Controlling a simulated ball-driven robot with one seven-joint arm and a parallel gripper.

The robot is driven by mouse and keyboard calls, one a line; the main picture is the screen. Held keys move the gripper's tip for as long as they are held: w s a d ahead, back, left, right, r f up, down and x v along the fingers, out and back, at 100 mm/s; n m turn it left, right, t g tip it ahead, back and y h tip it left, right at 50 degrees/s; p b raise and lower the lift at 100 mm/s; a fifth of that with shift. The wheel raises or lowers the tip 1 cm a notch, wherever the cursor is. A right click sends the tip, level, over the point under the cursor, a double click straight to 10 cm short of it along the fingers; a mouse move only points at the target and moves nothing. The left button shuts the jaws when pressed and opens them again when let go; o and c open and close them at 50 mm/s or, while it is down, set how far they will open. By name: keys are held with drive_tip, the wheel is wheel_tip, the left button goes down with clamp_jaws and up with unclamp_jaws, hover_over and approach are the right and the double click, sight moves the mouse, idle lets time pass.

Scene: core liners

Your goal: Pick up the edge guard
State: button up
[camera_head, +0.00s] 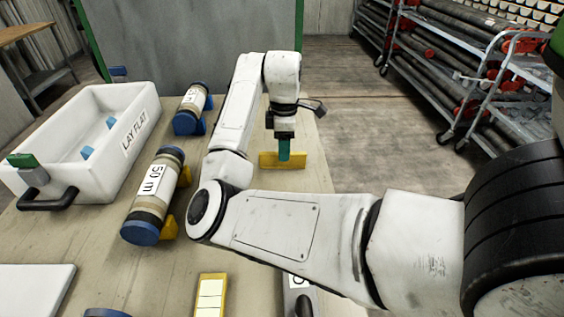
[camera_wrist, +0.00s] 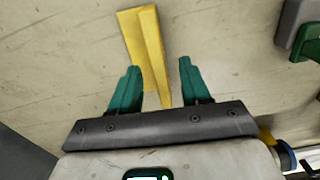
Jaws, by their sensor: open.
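The edge guard appears to be the yellow angled strip (camera_head: 270,163) lying on the far part of the table in the head view. In the wrist view the yellow strip (camera_wrist: 143,40) runs from the top edge down toward my gripper, its near end showing between the fingers. My gripper (camera_head: 284,157) points down over the strip, its teal fingers overlapping it in the head view. In the wrist view my gripper (camera_wrist: 157,82) has its two fingers apart, one on each side of the strip's near end. I cannot tell the height left between fingertips and strip.
A white crate marked LAY FLAT (camera_head: 143,133) stands at the left. Two core cylinders, one marked 50 m (camera_head: 152,185), lie between it and my arm. A yellow-framed piece (camera_head: 211,293) lies at the front. Pipe racks (camera_head: 440,70) stand beyond the table, right.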

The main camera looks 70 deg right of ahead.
sight(283, 165)
wheel_tip(283, 165, down, 4)
drive_tip(key=shift+w+f, duration=0.1)
drive_tip(key=shift+w, duration=0.05)
drive_tip(key=shift+c, duration=0.2)
clamp_jaws()
